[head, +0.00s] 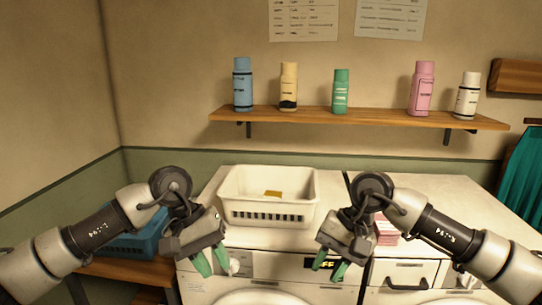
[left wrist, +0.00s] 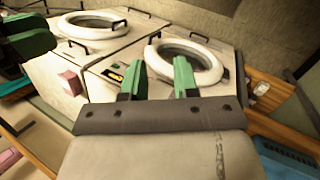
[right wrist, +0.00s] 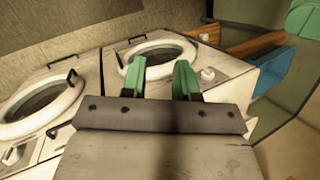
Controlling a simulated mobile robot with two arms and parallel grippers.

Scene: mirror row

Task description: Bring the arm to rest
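My left gripper (head: 212,262) hangs in front of the left washing machine with its green fingers apart and nothing between them. Its open fingers also show in the left wrist view (left wrist: 160,80). My right gripper (head: 330,268) hangs in front of the machines near the gap between them, also with fingers apart and empty. Its fingers show in the right wrist view (right wrist: 158,80) with clear space between them. Both arms are bent, with the grippers pointing down and apart from each other.
A white basket (head: 268,213) with a small yellow item in it stands on the left machine. A pink box (head: 386,232) sits behind my right arm. A blue basket (head: 128,243) is on a low wooden bench at left. Several bottles stand on the wall shelf (head: 360,117).

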